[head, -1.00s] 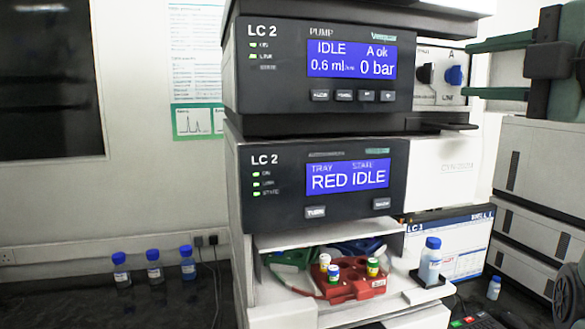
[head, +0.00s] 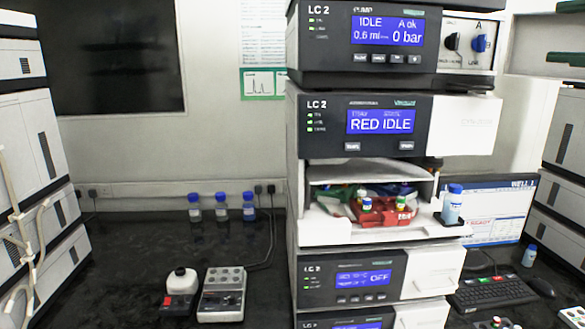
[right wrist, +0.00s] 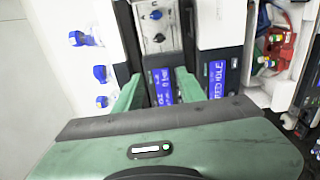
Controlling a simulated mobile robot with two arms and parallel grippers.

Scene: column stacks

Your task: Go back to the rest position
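My right gripper (head: 560,32) shows only as two green finger ends, one above the other, at the top right edge of the head view. In the right wrist view the gripper (right wrist: 158,84) has its green fingers spread apart with nothing held between them. The LC 2 stack (head: 297,170) stands right of centre, its screens reading "0 bar" and "RED IDLE". A red vial rack (head: 382,213) with a few capped vials sits in the open tray bay; it also shows in the right wrist view (right wrist: 283,45). My left gripper is not in view.
A blue-capped bottle (head: 452,208) stands on a ledge beside the bay. Several blue-capped bottles (head: 221,212) stand at the back wall. A keyboard (head: 492,293) lies right of the stack.

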